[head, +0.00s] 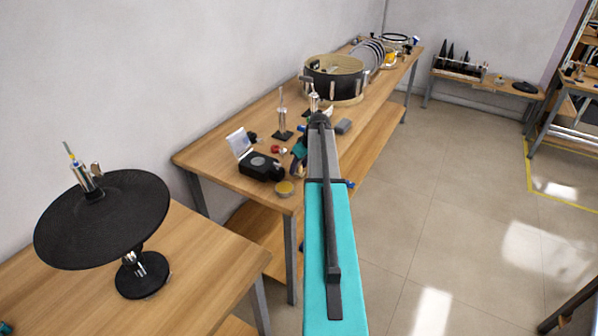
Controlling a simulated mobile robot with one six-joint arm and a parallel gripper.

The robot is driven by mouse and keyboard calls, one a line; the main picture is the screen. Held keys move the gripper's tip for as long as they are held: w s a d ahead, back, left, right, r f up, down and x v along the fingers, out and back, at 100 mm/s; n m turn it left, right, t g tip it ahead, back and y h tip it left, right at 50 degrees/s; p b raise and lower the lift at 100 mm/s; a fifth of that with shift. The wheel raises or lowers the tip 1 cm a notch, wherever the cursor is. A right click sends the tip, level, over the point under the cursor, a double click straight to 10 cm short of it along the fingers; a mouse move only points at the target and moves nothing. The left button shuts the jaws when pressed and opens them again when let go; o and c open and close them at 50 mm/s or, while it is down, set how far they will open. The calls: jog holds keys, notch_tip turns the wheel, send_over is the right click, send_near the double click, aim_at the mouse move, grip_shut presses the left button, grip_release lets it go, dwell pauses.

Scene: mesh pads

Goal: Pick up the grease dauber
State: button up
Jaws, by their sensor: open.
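I cannot single out the grease dauber for certain among the small items on the middle wooden table (225,162). A small round yellow-topped tin (285,188) stands at its near edge, and a small red item (275,149) lies farther back; both are too small to identify. My teal arm reaches over the table's right side. My gripper (298,163) is partly hidden beside the arm's far end, above the table close to the small items. It is open, and I see nothing held in it.
A black box with a raised white lid (258,166) stands left of my gripper. Behind are metal stands (283,125), a grey block (343,127) and a drum (335,78). A black cymbal pad (115,225) stands on the near-left table.

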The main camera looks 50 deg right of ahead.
dwell(0.4)
grip_shut()
jog(key=shift+r, duration=0.2)
jog(key=shift+r+b, duration=0.95)
jog(key=shift+r, duration=0.6)
jog(key=s+a+b, duration=0.2)
jog(key=s, duration=0.5)
jog(key=s+a+r+b, duration=0.1)
jog(key=s+a+b, duration=0.1)
jog(key=s, duration=0.6)
jog(key=shift+a+r, duration=0.3)
jog(key=shift+a, duration=0.2)
jog(key=shift+s, duration=0.1)
